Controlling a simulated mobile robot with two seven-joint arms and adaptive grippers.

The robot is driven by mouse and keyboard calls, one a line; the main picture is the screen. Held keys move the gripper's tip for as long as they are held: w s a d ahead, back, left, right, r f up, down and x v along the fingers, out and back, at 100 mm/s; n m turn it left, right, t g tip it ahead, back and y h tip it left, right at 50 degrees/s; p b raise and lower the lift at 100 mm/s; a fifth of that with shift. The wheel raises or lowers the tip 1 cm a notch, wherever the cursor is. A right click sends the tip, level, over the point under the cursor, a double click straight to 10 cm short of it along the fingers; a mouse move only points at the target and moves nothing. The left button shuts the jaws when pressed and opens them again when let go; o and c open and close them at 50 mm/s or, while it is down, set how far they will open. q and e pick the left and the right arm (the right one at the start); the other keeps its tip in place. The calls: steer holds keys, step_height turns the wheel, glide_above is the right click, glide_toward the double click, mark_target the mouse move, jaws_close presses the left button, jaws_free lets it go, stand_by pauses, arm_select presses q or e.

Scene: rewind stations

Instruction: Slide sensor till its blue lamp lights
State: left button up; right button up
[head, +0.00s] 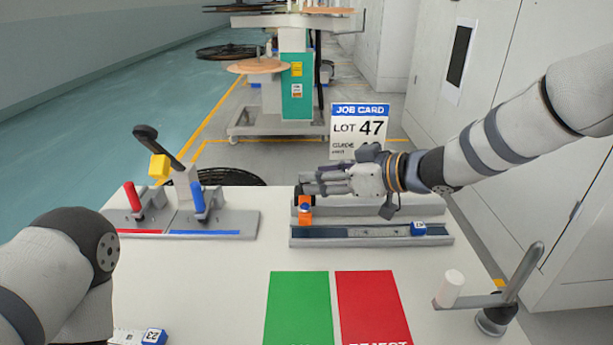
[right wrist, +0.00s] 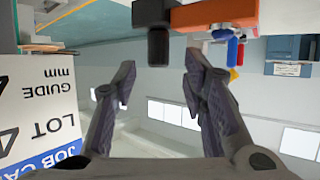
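The orange sensor (head: 305,217) sits at the left end of a grey rail (head: 360,241) in the head view. A small blue spot, perhaps the lamp (head: 305,208), shows on its top; I cannot tell if it is lit. The sensor's orange body (right wrist: 215,13) and black knob (right wrist: 158,45) show in the right wrist view. My right gripper (head: 308,187) comes in from the right, at the sensor's far side. In the right wrist view, its fingers (right wrist: 160,85) are apart, the knob just ahead of and between them. My left arm shows, but its gripper does not.
A job card (head: 359,130) reading LOT 47 stands behind my right gripper. A blue marker (head: 418,228) sits at the rail's right end. Red (head: 133,196) and blue (head: 198,199) levers stand left. Green (head: 298,305) and red (head: 372,305) pads lie in front; a crank (head: 497,300) stands right.

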steer(key=x, duration=0.4)
steer(key=shift+w+a+f, duration=0.1)
steer(key=shift+f, duration=0.1)
steer(key=shift+w+a, duration=0.15)
steer(key=shift+r, duration=0.1)
jaws_close()
steer(key=d, duration=1.2)
jaws_free()
steer(key=shift+a, duration=0.1)
steer(key=v, duration=1.2)
